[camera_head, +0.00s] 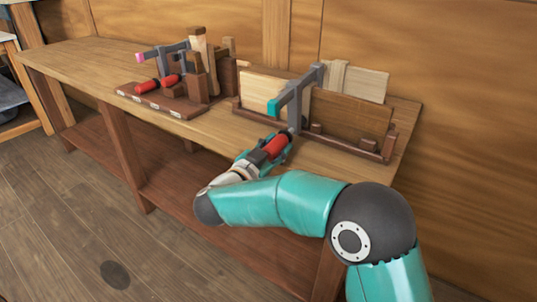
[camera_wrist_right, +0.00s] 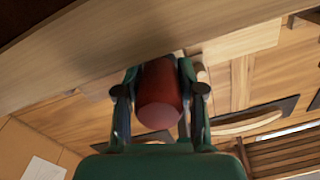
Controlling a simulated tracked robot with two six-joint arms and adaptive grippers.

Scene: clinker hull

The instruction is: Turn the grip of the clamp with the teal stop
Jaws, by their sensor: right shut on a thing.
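The clamp with the teal stop (camera_head: 274,107) is at the right part of the bench, its grey bar (camera_head: 309,84) running across the light boards. Its red grip (camera_head: 277,146) hangs at the front of the bench. My right gripper (camera_head: 270,148) is shut on this red grip. In the right wrist view the red grip (camera_wrist_right: 160,95) sits between the two fingers, its round end toward the camera. Part of the grip is hidden by the fingers. My left gripper is in neither view.
A second clamp with a pink stop (camera_head: 140,57) stands farther left on the bench, near red grips (camera_head: 171,81) on a brown rack (camera_head: 165,103). The wooden bench (camera_head: 75,62) has clear top at the far left. A brown board (camera_head: 350,118) stands behind the right gripper.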

